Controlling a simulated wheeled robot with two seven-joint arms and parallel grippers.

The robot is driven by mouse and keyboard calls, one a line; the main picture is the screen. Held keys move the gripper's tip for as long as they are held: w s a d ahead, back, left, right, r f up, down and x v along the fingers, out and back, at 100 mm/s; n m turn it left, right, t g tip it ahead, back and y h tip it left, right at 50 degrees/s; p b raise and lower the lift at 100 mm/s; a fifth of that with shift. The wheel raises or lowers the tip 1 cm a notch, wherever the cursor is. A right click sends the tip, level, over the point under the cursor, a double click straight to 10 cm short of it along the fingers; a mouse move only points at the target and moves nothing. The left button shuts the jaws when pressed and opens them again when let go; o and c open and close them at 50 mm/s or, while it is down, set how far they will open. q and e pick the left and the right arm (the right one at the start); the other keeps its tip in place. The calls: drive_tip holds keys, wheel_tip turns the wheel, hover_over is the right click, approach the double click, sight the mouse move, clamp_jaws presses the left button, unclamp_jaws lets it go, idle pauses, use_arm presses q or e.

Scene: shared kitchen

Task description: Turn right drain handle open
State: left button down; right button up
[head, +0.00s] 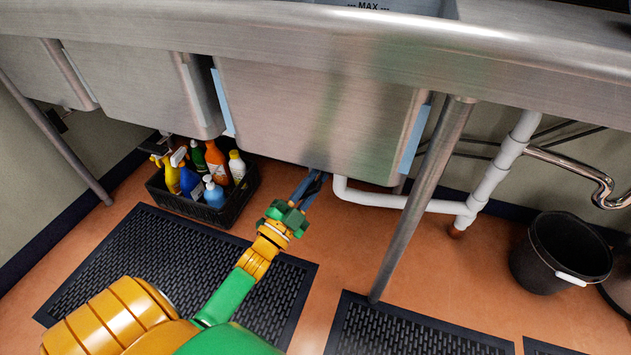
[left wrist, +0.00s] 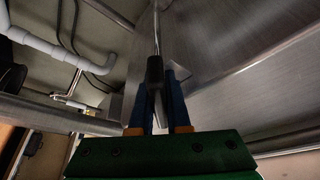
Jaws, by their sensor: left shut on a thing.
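The drain handle shows in the left wrist view as a thin metal rod with a black grip (left wrist: 155,70), running up under the sink basin. My left gripper (head: 314,180) reaches under the front of the steel sink basin (head: 310,115). In the left wrist view the blue fingers of my left gripper (left wrist: 156,95) stand on either side of the black grip and are shut on it. In the head view the handle is mostly hidden by the basin and the fingers. My right gripper is not in view.
A white drain pipe (head: 385,198) runs just right of my left gripper. A steel sink leg (head: 425,190) stands farther right. A black crate (head: 218,212) of cleaning bottles is on the floor to the left. A black bucket (head: 545,270) stands at the right. Black mats (head: 150,265) cover part of the floor.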

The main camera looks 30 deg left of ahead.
sight(304, 198)
use_arm(q)
drive_tip(key=n+y, duration=0.1)
drive_tip(key=n, duration=0.1)
drive_tip(key=n+y, duration=0.1)
drive_tip(key=n, duration=0.2)
drive_tip(key=shift+a+r+t, duration=0.1)
drive_tip(key=shift+a+t, duration=0.05)
drive_tip(key=shift+t, duration=0.25)
drive_tip(key=shift+n+y, duration=0.6)
drive_tip(key=shift+n, duration=0.4)
drive_tip(key=shift+a+n, duration=0.1)
drive_tip(key=shift+n, duration=0.3)
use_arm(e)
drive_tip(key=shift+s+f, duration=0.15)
use_arm(q)
drive_tip(key=c, duration=0.9)
unclamp_jaws()
drive_tip(key=shift+s, duration=0.15)
drive_tip(key=v, duration=0.7)
drive_tip(key=shift+p, duration=0.3)
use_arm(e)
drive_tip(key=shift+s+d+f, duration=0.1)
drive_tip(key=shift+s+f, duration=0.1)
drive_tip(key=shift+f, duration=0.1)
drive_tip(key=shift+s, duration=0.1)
